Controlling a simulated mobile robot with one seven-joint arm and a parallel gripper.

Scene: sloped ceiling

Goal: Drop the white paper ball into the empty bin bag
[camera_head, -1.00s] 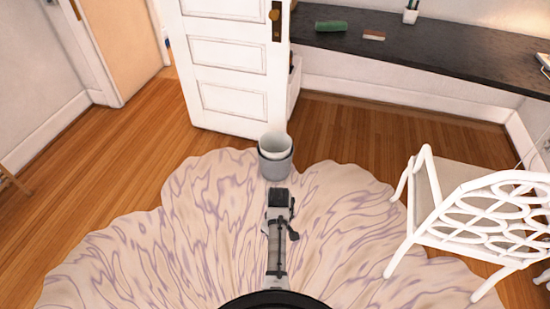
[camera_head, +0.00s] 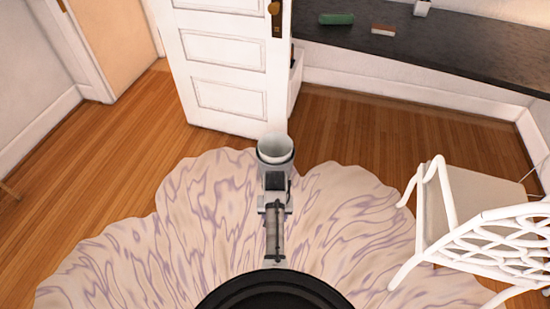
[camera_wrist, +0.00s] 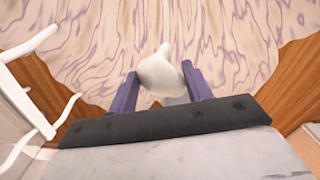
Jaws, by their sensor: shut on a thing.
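The ball is hidden in the head view.
A white openwork chair (camera_head: 445,215) stands at the right. A dark desk (camera_head: 440,55) with a green item (camera_head: 336,19) runs along the back wall. The wavy rug (camera_head: 130,250) is clear around my arm.

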